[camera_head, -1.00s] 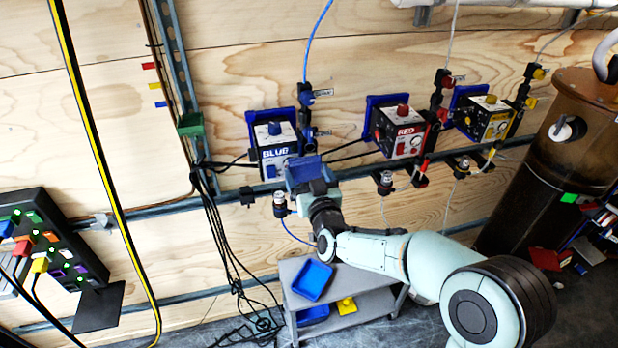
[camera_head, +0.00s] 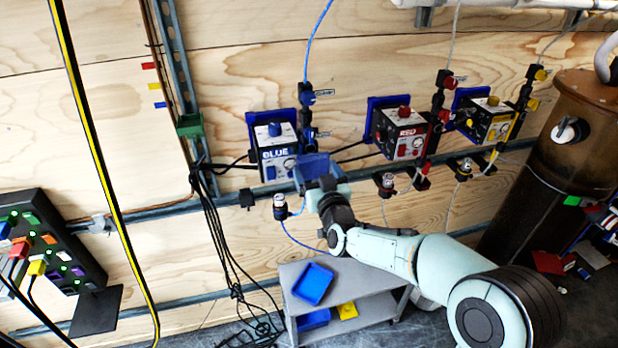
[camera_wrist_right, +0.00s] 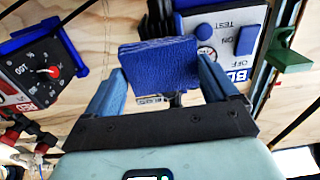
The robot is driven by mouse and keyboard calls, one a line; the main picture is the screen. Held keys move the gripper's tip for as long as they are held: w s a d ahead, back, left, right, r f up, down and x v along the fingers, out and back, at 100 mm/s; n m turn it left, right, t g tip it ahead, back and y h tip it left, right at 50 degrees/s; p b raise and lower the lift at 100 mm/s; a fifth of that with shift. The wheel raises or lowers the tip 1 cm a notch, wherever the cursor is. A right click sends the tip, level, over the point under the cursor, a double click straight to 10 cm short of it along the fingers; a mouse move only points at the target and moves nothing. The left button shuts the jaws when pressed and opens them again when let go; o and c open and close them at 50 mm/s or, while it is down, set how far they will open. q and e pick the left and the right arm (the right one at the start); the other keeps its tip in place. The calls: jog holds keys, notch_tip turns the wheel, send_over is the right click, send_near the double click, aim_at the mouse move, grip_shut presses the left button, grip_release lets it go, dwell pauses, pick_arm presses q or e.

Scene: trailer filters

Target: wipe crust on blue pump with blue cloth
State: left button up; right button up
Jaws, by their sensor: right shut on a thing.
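The blue pump (camera_head: 277,152), a box with a white and black front lettered BLUE and a blue knob on top, is fixed to the wooden wall. It also shows in the right wrist view (camera_wrist_right: 228,38), partly hidden behind the cloth. My right gripper (camera_head: 321,180) is shut on the folded blue cloth (camera_wrist_right: 160,65), which sits between its two blue fingers. In the head view the cloth (camera_head: 314,166) is at the lower right of the pump's front; I cannot tell whether they touch. I cannot make out any crust. My left gripper is not in view.
The red pump (camera_head: 402,133) and yellow pump (camera_head: 489,122) are to the right on the same wall. A metal rail (camera_head: 240,195) and a small bottle (camera_head: 280,206) are below the blue pump. A grey cart (camera_head: 350,283) with blue trays stands below. Black cables hang at left.

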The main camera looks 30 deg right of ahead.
jog(key=shift+s+d+b, duration=0.25)
jog(key=shift+d+b, duration=0.25)
jog(key=shift+d, duration=0.3)
jog(key=shift+w+f, duration=0.1)
jog(key=shift+w, duration=0.05)
jog(key=shift+w+a+r, duration=0.2)
jog(key=shift+a, duration=0.5)
jog(key=shift+w+a+p, duration=0.15)
jog(key=shift+a+p, duration=0.15)
jog(key=shift+a, duration=0.35)
jog(key=shift+w+a+p, duration=0.15)
jog(key=shift+a+p, duration=0.1)
jog(key=shift+a, duration=0.4)
jog(key=shift+s+a+f, duration=0.15)
jog(key=shift+s+a, duration=0.05)
jog(key=shift+s, duration=0.2)
jog(key=b+v, duration=0.1)
jog(key=v, duration=0.1)
jog(key=shift+s+d, duration=0.1)
jog(key=shift+s, duration=0.35)
jog(key=shift+v, duration=1.05)
